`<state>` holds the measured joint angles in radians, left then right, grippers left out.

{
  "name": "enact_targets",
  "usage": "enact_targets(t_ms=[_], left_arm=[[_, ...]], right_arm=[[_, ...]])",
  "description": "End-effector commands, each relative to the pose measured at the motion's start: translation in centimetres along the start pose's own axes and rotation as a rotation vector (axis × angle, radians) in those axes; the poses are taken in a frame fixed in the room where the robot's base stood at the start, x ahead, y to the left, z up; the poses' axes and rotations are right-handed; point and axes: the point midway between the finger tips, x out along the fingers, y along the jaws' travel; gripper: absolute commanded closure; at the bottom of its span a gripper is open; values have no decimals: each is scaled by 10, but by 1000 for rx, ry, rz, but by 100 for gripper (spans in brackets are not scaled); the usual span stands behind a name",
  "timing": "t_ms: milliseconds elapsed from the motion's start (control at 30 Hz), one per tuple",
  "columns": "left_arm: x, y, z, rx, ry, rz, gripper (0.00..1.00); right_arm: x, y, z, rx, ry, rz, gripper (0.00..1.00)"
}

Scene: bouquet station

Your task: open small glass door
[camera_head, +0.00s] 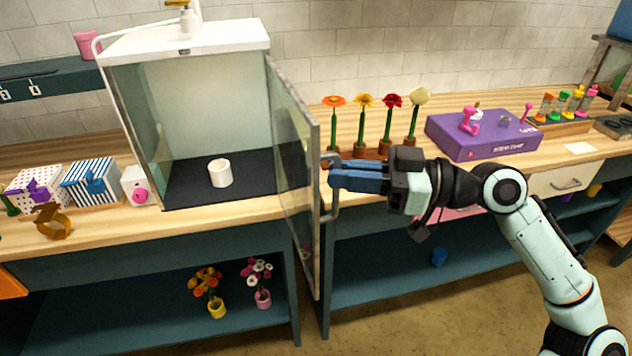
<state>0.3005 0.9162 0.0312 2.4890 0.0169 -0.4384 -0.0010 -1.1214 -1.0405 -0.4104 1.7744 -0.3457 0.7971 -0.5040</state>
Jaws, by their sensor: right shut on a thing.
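The glass cabinet (215,72) stands on the wooden counter with a white top and a dark floor. Its small glass door (296,150) is hinged at the cabinet's right front edge and stands swung open toward me. A white cup (220,172) stands inside on the dark floor. My right gripper (332,177) comes in from the right and is shut on the door handle (333,200) on the door's right side. The fingertips partly hide the handle. My left gripper is not in view.
Right of the door stand several flowers in pots (372,146). A purple box (480,135) lies farther right. Gift boxes (90,182) and a brown ribbon-like item (52,222) are on the left counter. Flower pots (217,308) stand on the lower shelf.

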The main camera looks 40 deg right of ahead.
Motion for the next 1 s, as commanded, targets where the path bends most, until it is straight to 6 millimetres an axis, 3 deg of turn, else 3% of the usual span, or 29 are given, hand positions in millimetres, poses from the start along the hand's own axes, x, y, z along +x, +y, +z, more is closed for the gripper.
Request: enact_targets(t_ms=[33,333,933,1000], left_arm=[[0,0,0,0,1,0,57],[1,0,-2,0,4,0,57],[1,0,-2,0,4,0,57],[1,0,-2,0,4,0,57]], right_arm=[[-10,16,-2,6,17,-3,100],[-37,40,-1,2,8,-40,100],[-43,47,-1,4,4,-45,100],[-43,46,-1,3,3,-46,71]])
